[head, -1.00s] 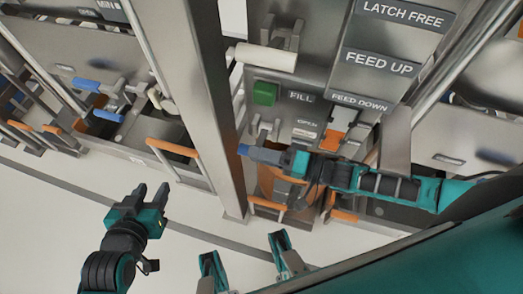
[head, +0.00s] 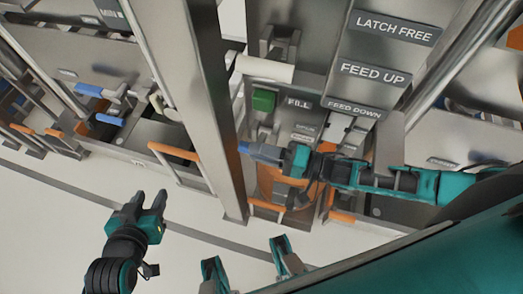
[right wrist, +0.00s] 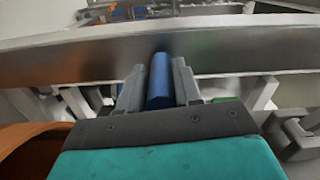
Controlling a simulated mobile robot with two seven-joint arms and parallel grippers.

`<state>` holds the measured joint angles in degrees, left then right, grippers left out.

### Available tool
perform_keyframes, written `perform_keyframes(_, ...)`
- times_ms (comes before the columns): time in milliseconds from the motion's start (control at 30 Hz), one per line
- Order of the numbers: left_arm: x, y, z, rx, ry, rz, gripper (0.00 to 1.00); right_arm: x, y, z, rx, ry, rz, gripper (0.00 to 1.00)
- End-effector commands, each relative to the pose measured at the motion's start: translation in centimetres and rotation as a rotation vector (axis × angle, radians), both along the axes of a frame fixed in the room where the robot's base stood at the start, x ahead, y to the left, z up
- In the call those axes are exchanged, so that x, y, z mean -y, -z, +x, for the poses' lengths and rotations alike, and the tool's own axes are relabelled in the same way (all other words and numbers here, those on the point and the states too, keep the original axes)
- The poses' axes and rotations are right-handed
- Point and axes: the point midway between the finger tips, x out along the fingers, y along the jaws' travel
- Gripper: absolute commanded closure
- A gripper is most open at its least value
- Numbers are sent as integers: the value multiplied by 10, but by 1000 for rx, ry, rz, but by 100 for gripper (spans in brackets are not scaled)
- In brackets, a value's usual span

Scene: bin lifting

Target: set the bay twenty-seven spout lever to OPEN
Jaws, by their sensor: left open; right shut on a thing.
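My right gripper (head: 258,151) is in front of the bay in the middle of the head view, below the FILL label (head: 299,103). It is shut on a blue lever handle (right wrist: 159,82), which stands between the two fingers in the right wrist view. In the head view only the handle's blue tip (head: 243,147) shows; my gripper hides the rest. Small plates (head: 304,131) beside the lever are too small to read surely. My left gripper (head: 151,203) is open and empty over the floor at the lower left.
A green block (head: 264,100) and a pale roller (head: 264,68) sit above the lever. A thick steel post (head: 197,90) stands just left of my right gripper. Orange-handled bins (head: 175,150) and blue levers (head: 92,90) are further left. The floor at lower left is clear.

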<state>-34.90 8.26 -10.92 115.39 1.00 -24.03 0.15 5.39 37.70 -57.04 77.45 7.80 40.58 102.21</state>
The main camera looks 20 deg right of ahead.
Motion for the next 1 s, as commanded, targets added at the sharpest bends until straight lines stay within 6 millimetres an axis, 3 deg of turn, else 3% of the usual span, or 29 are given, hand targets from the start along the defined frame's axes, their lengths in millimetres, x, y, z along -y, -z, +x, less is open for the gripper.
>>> perform_keyframes(67, 0, -1, 0, 0, 3, 2, 57, 3, -7, 8, 24, 7, 2, 100)
perform_keyframes(100, 0, -1, 0, 1, 4, 2, 57, 3, -7, 8, 24, 7, 2, 62)
perform_keyframes(300, 1, -1, 0, 1, 6, 2, 57, 3, -6, 7, 19, 9, 2, 43)
perform_keyframes(667, 2, -3, 1, 4, 7, 0, 57, 10, -2, -1, 9, 7, -1, 43)
perform_keyframes(1000, 1, -4, 1, 7, 7, 1, 57, 69, -2, -40, 9, 7, -4, 43)
